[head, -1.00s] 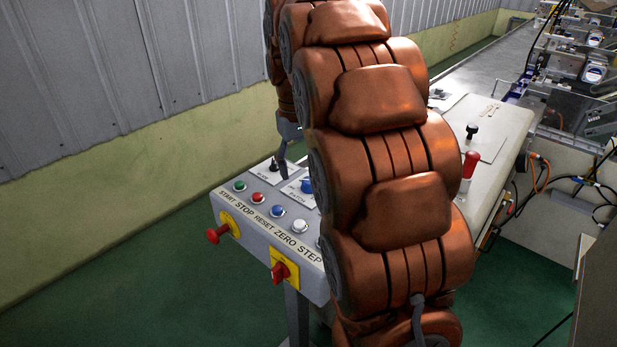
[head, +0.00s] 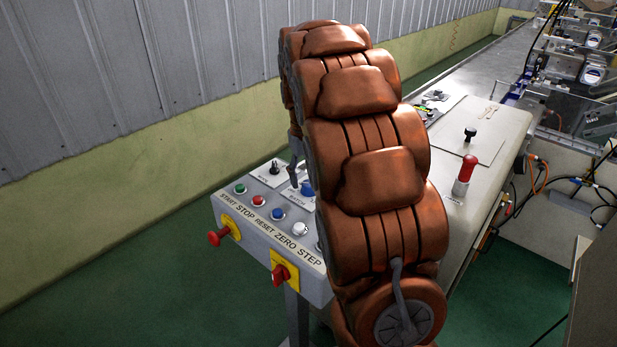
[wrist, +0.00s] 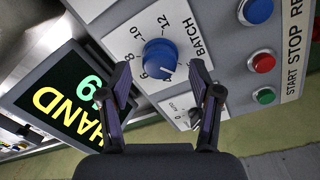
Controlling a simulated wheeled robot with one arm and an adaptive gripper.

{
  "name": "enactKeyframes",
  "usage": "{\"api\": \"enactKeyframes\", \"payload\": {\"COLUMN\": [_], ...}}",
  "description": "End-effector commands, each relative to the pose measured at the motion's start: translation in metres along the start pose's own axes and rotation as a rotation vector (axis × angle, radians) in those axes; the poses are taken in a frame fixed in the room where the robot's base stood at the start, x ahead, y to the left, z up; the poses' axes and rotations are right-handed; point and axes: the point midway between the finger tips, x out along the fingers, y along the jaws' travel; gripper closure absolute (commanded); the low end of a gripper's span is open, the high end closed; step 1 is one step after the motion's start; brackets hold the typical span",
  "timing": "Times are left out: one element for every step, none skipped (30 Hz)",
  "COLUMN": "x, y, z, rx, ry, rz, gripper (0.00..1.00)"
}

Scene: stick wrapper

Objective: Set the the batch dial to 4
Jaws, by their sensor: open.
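The batch dial (wrist: 160,57) is a blue knob on a white plate in the wrist view, with numbers around it and the word BATCH beside it. Its exact setting is too small to read surely. In the head view the dial (head: 308,188) is partly hidden by my arm. My gripper (wrist: 161,78) is open, its two dark fingers on either side of the dial's lower part in the wrist view. I cannot tell whether they touch it. In the head view my gripper (head: 294,172) is just left of the dial, over the panel.
A black mode knob (head: 274,168) stands close to the dial. Green, red, blue and white buttons (head: 258,199) line the panel's front edge. A display (wrist: 70,100) reading HAND lies left of the dial in the wrist view. A red-topped post (head: 465,172) stands right of my arm.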

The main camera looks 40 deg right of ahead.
Motion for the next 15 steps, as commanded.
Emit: {"api": "enactKeyframes", "payload": {"x": [0.003,0.006,0.008,0.010,0.012,0.013,0.014,0.015,0.016,0.016,0.017,0.017,0.017,0.017,0.017], "y": [0.000,0.000,0.000,0.000,0.000,0.000,0.000,0.000,0.000,0.000,0.000,0.000,0.000,0.000,0.000], "z": [0.000,0.000,0.000,0.000,0.000,0.000,0.000,0.000,0.000,0.000,0.000,0.000,0.000,0.000,0.000], "rx": [0.000,0.000,0.000,0.000,0.000,0.000,0.000,0.000,0.000,0.000,0.000,0.000,0.000,0.000,0.000], "ry": [0.000,0.001,0.001,0.001,0.001,0.001,0.001,0.001,0.001,0.001,0.002,0.002,0.002,0.002,0.002], "rz": [0.000,0.000,0.000,0.000,0.000,0.000,0.000,0.000,0.000,0.000,0.000,0.000,0.000,0.000,0.000], "gripper": [0.36,0.36,0.36,0.36,0.36,0.36,0.36,0.36,0.36,0.36,0.36,0.36,0.36,0.36,0.36]}}
